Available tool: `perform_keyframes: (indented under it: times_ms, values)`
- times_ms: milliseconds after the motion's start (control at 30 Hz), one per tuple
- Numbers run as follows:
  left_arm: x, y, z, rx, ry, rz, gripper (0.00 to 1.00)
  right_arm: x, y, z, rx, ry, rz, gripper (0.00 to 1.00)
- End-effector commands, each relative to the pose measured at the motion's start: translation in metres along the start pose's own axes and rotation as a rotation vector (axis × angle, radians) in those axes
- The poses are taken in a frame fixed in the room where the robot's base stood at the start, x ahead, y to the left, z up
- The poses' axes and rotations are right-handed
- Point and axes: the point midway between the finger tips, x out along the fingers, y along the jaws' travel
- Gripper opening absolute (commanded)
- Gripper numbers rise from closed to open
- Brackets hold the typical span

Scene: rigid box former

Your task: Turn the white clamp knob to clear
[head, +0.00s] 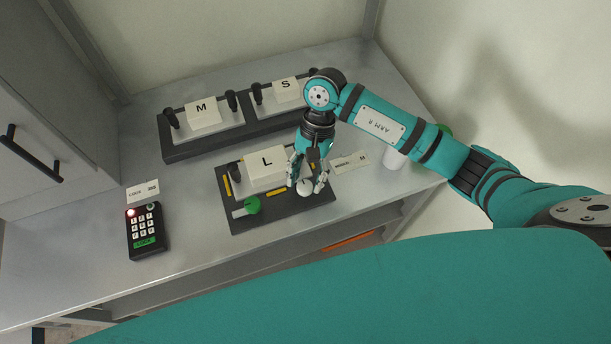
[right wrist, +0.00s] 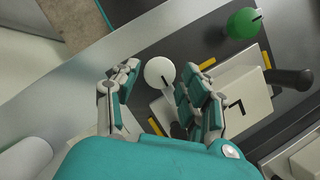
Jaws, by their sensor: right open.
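The white clamp knob (head: 304,187) is a round knob with a dark mark, at the right front of the dark fixture plate (head: 284,221). It also shows in the right wrist view (right wrist: 159,71). My right gripper (head: 307,185) is open, with its fingers on either side of the knob; I cannot tell whether they touch it. In the right wrist view the gripper (right wrist: 150,82) has the knob between its fingertips. A green knob (head: 252,205) sits at the left front of the same plate. The block marked L (head: 266,166) lies on the plate. My left gripper is not in view.
Blocks marked M (head: 202,114) and S (head: 286,90) stand on a rack behind. A keypad (head: 146,231) with a red light and a code card (head: 142,190) are at left. A label card (head: 350,162) and a white cup-like object (head: 394,158) are at right.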

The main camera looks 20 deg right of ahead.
Motion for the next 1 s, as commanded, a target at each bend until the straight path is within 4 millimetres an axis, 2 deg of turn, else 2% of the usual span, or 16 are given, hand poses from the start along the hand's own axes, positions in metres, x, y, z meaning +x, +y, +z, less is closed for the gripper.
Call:
perform_keyframes:
  times_ms: [133,433,767,1000]
  values:
    - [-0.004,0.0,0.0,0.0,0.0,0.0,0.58,0.011,0.0,0.001,-0.002,-0.001,0.001,0.45]
    - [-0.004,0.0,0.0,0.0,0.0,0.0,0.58,0.014,0.0,0.0,-0.002,0.001,0.0,0.45]
    - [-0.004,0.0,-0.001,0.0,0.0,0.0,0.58,0.013,0.0,0.0,-0.001,0.0,0.0,0.03]
    - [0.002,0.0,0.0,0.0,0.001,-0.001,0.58,0.015,0.001,-0.001,0.019,0.001,-0.007,0.03]
